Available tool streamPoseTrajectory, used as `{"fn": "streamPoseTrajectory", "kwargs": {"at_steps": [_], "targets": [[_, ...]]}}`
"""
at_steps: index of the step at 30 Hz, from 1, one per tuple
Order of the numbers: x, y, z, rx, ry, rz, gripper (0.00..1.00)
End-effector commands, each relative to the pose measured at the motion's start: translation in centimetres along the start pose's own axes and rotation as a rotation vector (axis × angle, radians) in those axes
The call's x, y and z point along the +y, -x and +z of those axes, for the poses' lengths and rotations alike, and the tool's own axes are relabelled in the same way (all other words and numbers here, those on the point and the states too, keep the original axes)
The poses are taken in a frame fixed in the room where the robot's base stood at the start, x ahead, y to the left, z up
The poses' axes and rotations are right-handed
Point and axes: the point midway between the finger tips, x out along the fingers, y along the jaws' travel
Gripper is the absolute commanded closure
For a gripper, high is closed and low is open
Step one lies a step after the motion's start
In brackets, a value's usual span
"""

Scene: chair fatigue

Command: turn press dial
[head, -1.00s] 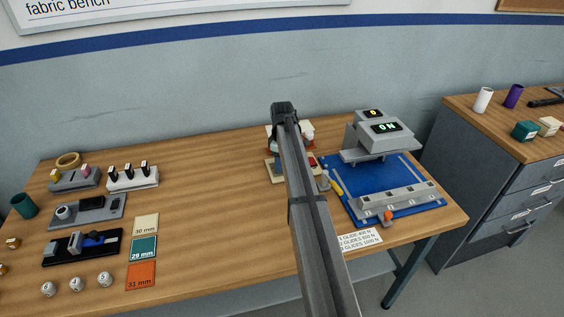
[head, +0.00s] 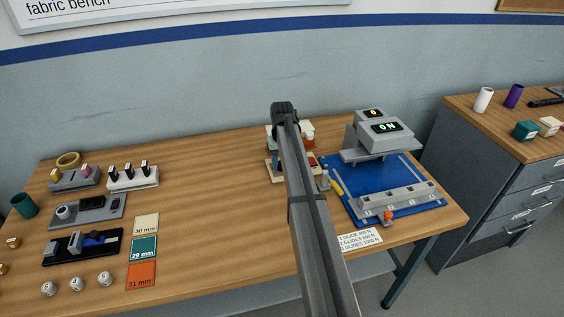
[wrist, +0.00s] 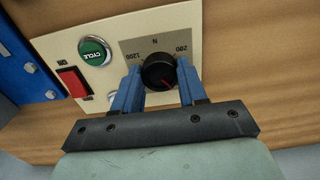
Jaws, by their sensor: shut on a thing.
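The press dial (wrist: 158,71) is a round black knob with a red pointer mark. In the wrist view it sits on a grey scale plate (wrist: 134,48) printed "N", "200" and "1200", on a cream panel (wrist: 56,46). The red mark points down and slightly right in that picture. My gripper (wrist: 158,82) has its two blue fingers on either side of the knob and is shut on it. In the head view my arm hides the dial and most of the panel. The press (head: 380,136) stands right of my arm, with displays reading "0" and "0 N".
A green CYCLE button (wrist: 94,51) and a red switch (wrist: 74,83) sit beside the dial. A blue press base (head: 365,180) lies right of my arm. Fixtures, coloured cards (head: 143,248) and small balls (head: 76,284) are at the left. The middle-left tabletop is clear.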

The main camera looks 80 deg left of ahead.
Motion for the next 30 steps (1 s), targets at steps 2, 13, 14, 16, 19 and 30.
{"fn": "streamPoseTrajectory", "kwargs": {"at_steps": [2, 13, 14, 16, 19, 30], "targets": [[-0.06, -0.06, -0.04, 0.001, -0.071, -0.001, 0.89], [-0.09, -0.06, -0.05, 0.001, -0.422, -0.001, 0.89], [-0.09, -0.06, -0.05, 0.001, -0.45, -0.001, 0.89], [-0.09, -0.06, -0.06, 0.001, -0.517, -0.001, 0.89], [-0.1, -0.06, -0.07, 0.001, -0.612, -0.001, 0.89], [-0.1, -0.06, -0.09, 0.001, -0.964, -0.001, 0.89]]}}
